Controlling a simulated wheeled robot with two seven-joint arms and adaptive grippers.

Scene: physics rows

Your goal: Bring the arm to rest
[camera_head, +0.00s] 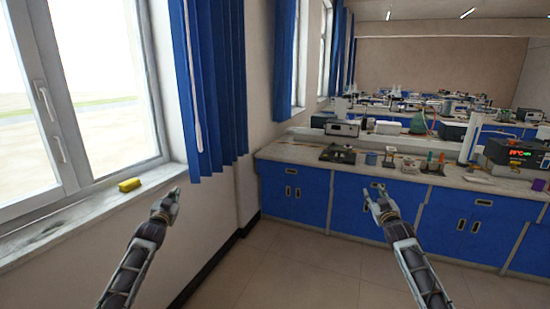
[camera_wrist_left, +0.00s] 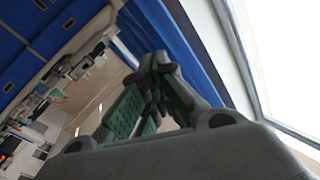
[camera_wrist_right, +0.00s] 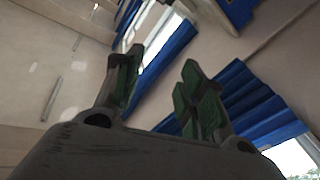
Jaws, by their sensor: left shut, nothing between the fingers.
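My left gripper (camera_head: 171,196) is raised in front of the wall below the window, with its arm coming up from the bottom left. In the left wrist view its green-padded fingers (camera_wrist_left: 157,72) come together at the tips with nothing between them. My right gripper (camera_head: 375,197) is raised in front of the blue cabinets, clear of the counter as far as I can tell. In the right wrist view its two fingers (camera_wrist_right: 160,68) stand apart with an empty gap. Both grippers point forward and hold nothing.
A yellow block (camera_head: 129,184) lies on the window sill (camera_head: 95,205), left of my left gripper. A blue curtain (camera_head: 215,90) hangs beside the window. A lab counter (camera_head: 310,153) with several instruments stands ahead on blue cabinets (camera_head: 297,198). The floor (camera_head: 290,270) between the arms is clear.

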